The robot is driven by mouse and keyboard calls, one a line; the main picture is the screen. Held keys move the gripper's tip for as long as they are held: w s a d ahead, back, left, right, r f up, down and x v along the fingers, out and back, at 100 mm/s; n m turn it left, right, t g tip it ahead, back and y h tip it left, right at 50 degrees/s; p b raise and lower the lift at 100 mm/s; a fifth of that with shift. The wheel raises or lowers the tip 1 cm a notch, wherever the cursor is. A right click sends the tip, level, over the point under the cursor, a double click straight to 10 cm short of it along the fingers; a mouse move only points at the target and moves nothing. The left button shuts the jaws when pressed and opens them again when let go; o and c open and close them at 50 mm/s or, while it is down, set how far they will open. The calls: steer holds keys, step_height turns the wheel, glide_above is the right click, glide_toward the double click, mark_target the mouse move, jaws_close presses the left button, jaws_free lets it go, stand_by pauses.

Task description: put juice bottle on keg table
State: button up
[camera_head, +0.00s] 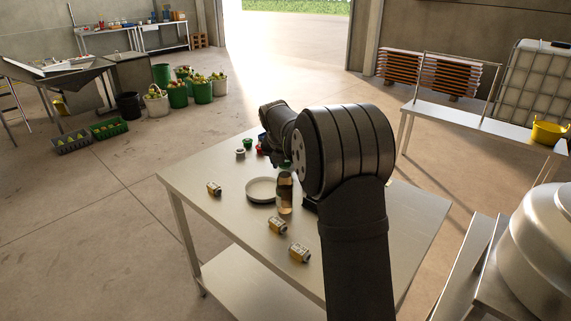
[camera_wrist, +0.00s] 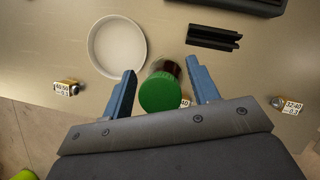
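The juice bottle (camera_head: 285,196) stands upright on the steel table (camera_head: 225,255), next to a shallow white dish. It is dark amber. Its green cap (camera_wrist: 160,92) shows in the wrist view, between the two blue fingers of my gripper (camera_wrist: 161,67). My gripper is open, one finger on each side of the bottle, with a narrow gap at each side. In the head view my arm hides most of the gripper. No table is marked as the keg table; at right a metal surface (camera_head: 476,268) bears a large rounded steel vessel (camera_head: 545,245).
The white dish (camera_wrist: 117,46) lies close beside the bottle. Small labelled blocks (camera_head: 299,252) and small caps (camera_head: 247,143) lie on the table. A dark slotted piece (camera_wrist: 213,38) lies beyond the bottle. A long bench (camera_head: 480,125) with a yellow basket (camera_head: 549,132) stands at right rear.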

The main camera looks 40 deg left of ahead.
steer(key=v, duration=1.1)
steer(key=shift+r, duration=0.3)
steer(key=o, duration=0.5)
steer(key=shift+s+r, duration=0.25)
steer(key=shift+r, duration=0.1)
